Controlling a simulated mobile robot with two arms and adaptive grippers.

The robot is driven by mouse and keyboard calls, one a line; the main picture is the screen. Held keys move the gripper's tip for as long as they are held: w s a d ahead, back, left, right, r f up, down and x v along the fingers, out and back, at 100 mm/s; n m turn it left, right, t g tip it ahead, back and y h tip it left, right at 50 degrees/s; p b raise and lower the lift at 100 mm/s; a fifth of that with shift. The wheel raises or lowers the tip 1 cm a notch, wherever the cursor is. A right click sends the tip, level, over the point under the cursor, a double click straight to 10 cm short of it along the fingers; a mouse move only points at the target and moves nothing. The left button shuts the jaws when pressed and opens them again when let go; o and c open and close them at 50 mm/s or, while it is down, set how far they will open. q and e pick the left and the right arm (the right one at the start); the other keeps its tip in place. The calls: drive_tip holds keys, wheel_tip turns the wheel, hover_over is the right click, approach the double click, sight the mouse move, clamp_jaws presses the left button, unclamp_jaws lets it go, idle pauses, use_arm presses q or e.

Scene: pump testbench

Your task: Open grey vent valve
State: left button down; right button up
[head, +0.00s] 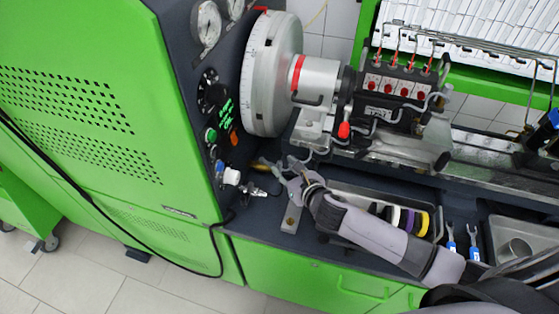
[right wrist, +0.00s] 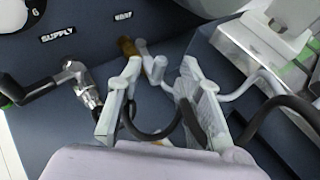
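The grey vent valve (right wrist: 154,66) shows in the right wrist view as a small grey lever by a brass fitting (right wrist: 128,46), under a partly legible label on the dark panel. In the head view, the brass fitting (head: 262,164) is small, at the panel's lower right. My right gripper (right wrist: 160,72) is open, one finger on each side of the lever. The lever's end lies between the fingertips; I cannot tell whether they touch it. In the head view my right gripper (head: 287,168) reaches in from the right to the panel. My left gripper is not in view.
The supply fitting (right wrist: 88,90) with a black hose sits left of the gripper. A dark hose (right wrist: 150,134) loops between the fingers. In the head view, a large silver disc (head: 270,75) stands above, and a tray with coloured rings (head: 408,218) lies behind my arm.

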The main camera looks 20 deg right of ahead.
sight(281, 165)
drive_tip(key=x, duration=0.3)
drive_tip(key=shift+w+a, duration=0.1)
drive_tip(key=shift+w, duration=0.25)
drive_tip(key=shift+w+f, duration=0.2)
drive_tip(key=shift+w, duration=0.1)
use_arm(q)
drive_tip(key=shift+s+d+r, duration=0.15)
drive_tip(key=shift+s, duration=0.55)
use_arm(e)
drive_tip(key=shift+c, duration=0.5)
clamp_jaws()
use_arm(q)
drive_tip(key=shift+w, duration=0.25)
